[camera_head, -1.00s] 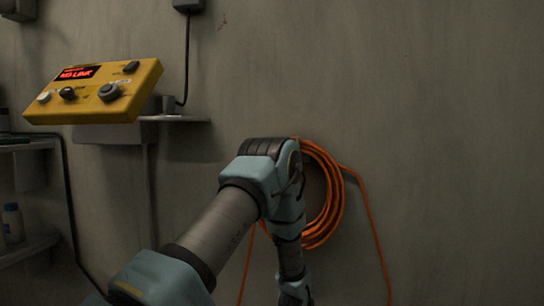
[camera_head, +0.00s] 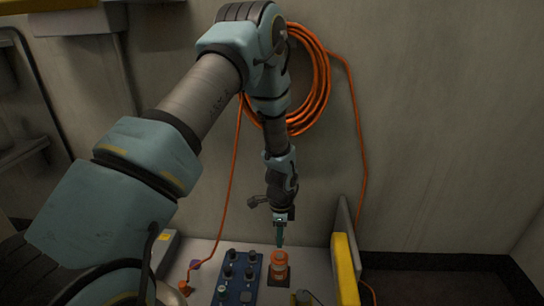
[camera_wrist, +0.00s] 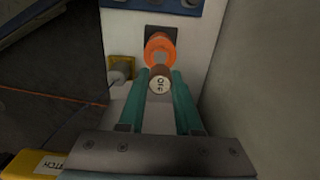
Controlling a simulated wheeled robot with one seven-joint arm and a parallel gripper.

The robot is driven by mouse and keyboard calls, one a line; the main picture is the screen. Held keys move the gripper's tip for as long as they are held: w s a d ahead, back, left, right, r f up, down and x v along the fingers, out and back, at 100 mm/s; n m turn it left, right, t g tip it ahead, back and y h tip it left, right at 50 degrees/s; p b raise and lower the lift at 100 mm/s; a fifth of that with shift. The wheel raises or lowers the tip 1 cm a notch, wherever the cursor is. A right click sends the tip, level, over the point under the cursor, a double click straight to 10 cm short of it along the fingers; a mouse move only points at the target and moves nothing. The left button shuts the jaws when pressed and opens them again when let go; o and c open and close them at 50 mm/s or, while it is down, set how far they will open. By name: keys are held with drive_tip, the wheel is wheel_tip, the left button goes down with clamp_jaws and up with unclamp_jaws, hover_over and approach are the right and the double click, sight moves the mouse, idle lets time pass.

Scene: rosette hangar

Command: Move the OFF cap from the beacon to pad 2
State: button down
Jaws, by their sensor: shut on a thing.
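The OFF cap (camera_wrist: 159,83), with a pale round face lettered OFF and a brownish side, is between the green fingers of my gripper (camera_wrist: 161,76) in the wrist view. My gripper is shut on it. The orange beacon (camera_wrist: 160,46) lies just beyond the cap on a dark square base. In the head view my gripper (camera_head: 281,238) points down right above the beacon (camera_head: 279,264), and the cap cannot be made out there. I cannot tell whether cap and beacon touch. I cannot make out a pad marked 2.
A blue panel (camera_head: 238,278) with several dark knobs lies left of the beacon. A yellow-faced upright part (camera_head: 345,268) stands to its right. In the wrist view a grey cylinder sits by a yellow square (camera_wrist: 121,62). A coiled orange cable (camera_head: 318,85) hangs on the wall.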

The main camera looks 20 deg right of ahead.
hover_over(246, 296)
wheel_tip(246, 296, down, 9)
drive_tip(key=shift+f, duration=2.9)
drive_tip(key=shift+f, duration=0.5)
idle(0.4)
drive_tip(key=c, duration=0.5)
unclamp_jaws()
wheel_tip(246, 296, up, 11)
drive_tip(key=p, duration=0.3)
drive_tip(key=shift+f, duration=0.1)
